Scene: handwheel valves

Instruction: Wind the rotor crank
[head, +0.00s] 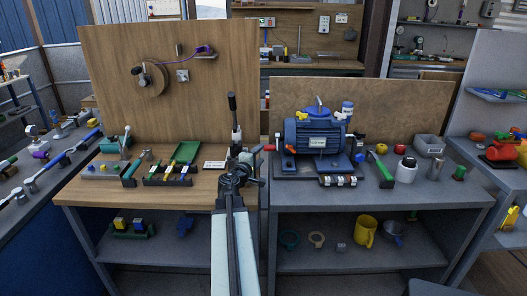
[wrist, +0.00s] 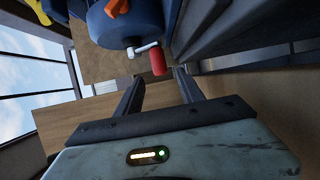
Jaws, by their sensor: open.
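The rotor crank (head: 270,147) sticks out of the left end of the blue motor (head: 318,137) on the right-hand bench. In the wrist view the crank shows a pale bent arm (wrist: 144,48) and a red handle (wrist: 157,60), with the motor's round blue end (wrist: 112,28) behind. My gripper (wrist: 157,80) is open and empty in the wrist view. Its two dark fingers reach toward the crank. The red handle is just beyond the fingertips, nearer the right one, and I see no grip on it. In the head view my arm ends close to the crank, and its fingers are hard to make out.
A wooden panel with a round wheel (head: 151,80) stands behind the left bench. A green tray (head: 186,152) and several tools lie on that bench. A green-handled lever (head: 377,166) and a white jar (head: 406,170) stand right of the motor. An orange part (wrist: 117,7) sits on the motor.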

